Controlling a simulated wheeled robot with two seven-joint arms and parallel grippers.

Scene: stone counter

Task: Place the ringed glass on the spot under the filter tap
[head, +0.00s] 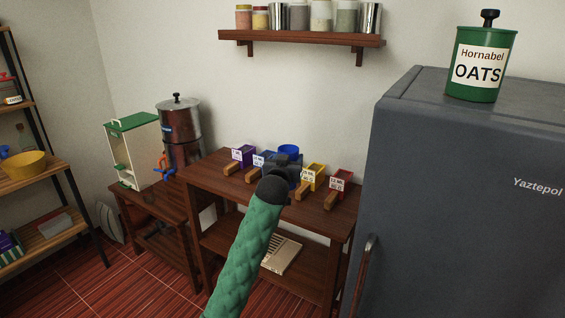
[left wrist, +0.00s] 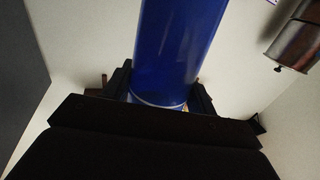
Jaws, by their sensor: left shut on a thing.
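My left gripper (head: 287,160), at the end of the green-sleeved arm, is above the dark wooden table (head: 208,172). It is shut on a blue glass (head: 289,149), whose top shows past the jaws. In the left wrist view the blue glass (left wrist: 180,45) stands between the two fingers (left wrist: 160,98), with a pale ring near its lower end. The steel filter (head: 180,118) stands on a lower stand at the left, with red and blue taps (head: 160,172) at its front. The spot under the tap cannot be made out. My right gripper is not in view.
Purple, blue, yellow (head: 314,174) and red (head: 340,183) boxes with wooden handles line the table around the gripper. A white dispenser with a green lid (head: 133,122) stands left of the filter. A grey fridge (head: 460,190) bounds the right. A jar shelf (head: 300,38) hangs above.

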